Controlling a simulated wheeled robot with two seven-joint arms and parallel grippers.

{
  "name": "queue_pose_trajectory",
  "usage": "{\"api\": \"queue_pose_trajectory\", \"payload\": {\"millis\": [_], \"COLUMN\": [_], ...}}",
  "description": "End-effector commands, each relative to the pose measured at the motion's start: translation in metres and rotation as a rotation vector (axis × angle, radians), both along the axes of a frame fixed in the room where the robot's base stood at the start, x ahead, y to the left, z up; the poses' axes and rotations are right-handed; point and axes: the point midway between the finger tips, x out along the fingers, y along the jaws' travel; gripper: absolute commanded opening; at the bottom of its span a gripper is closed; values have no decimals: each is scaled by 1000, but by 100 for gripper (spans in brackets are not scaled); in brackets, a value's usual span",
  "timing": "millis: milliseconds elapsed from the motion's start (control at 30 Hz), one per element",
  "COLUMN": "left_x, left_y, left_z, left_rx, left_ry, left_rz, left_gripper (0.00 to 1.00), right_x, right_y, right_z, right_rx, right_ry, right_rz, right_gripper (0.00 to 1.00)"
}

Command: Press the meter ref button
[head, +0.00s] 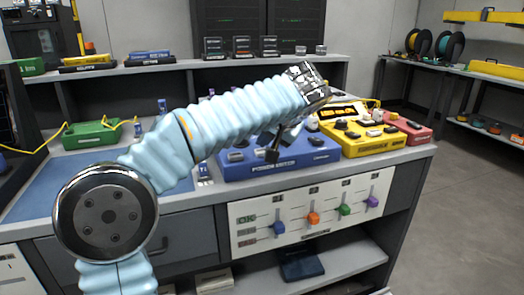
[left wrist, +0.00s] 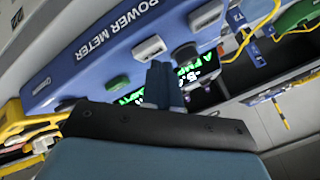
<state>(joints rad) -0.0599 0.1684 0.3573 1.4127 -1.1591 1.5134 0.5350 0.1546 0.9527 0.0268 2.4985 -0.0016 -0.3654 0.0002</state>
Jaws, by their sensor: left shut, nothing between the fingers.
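The blue power meter (head: 252,168) sits on the bench top, partly hidden behind my left arm in the head view. In the left wrist view the meter (left wrist: 75,62) shows tilted, with a lit green and white display (left wrist: 200,72) and pale, dark and green buttons. I cannot read which button is ref. A pale button (left wrist: 149,47) lies just beyond my left fingertips. My left gripper (head: 272,154) is shut and empty, over the meter. Its fingers (left wrist: 162,72) cover part of the display in the wrist view; I cannot tell if they touch the meter. My right gripper is not in view.
A yellow device (head: 385,142) stands right of the meter, with a red device (head: 412,131) beyond it. A green box (head: 90,134) with a yellow cable is at left. Coloured sliders line the front panel (head: 325,230). The blue mat (head: 60,180) has free room.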

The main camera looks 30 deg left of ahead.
Motion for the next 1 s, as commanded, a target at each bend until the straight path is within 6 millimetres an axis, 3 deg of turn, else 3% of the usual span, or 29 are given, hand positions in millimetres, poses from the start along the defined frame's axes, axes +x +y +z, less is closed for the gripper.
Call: {"api": "queue_pose_trajectory", "payload": {"millis": [1000], "left_x": [0], "left_y": [0], "left_z": [-8], "left_rx": [0], "left_ry": [1], "left_rz": [1], "left_gripper": [0], "right_x": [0], "right_y": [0], "right_z": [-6], "right_rx": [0], "right_ry": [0], "right_rz": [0], "right_gripper": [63]}}
